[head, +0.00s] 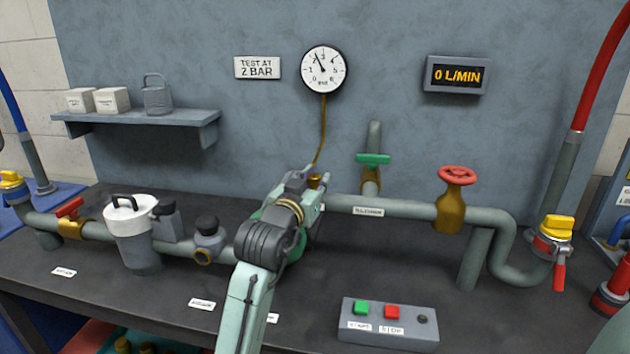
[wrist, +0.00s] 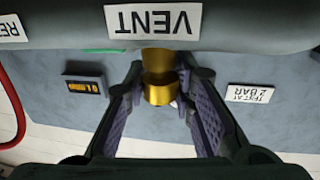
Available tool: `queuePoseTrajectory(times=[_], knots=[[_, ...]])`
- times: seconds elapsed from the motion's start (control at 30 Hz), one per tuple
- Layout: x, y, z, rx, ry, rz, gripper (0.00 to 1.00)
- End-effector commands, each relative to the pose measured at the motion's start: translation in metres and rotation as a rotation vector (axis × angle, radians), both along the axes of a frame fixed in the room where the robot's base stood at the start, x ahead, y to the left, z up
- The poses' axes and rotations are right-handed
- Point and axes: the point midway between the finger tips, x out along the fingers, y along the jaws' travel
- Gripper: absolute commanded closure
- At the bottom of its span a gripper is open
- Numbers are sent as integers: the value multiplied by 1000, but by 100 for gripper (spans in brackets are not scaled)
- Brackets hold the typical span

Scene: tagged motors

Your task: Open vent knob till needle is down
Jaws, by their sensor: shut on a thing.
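The brass vent knob (wrist: 160,93) is under the white VENT label (wrist: 153,20) in the wrist view, which is upside down. My gripper (wrist: 161,75) has one finger on each side of the knob and is shut on it. The round pressure gauge (head: 323,69) hangs on the wall above. Its needle points up and slightly left, at about 2 to 3.
A green-handled valve (head: 373,159) and a red-handwheel valve (head: 454,178) stand right of my gripper. A white-lidded pot (head: 132,218) is at left. A button box (head: 389,323) lies in front. The flow display (head: 457,76) reads 0 L/MIN. A sign (head: 257,68) says TEST AT 2 BAR.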

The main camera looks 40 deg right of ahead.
Motion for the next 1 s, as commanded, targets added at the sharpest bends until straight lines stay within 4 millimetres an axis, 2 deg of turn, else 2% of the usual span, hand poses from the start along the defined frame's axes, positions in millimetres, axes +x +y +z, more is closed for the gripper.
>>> queuePoseTrajectory(times=[0.37, 1.0], knots=[[-2, -2, 1, 1, 1, 102, 100], [-2, -3, -1, 1, 0, 672, 100]])
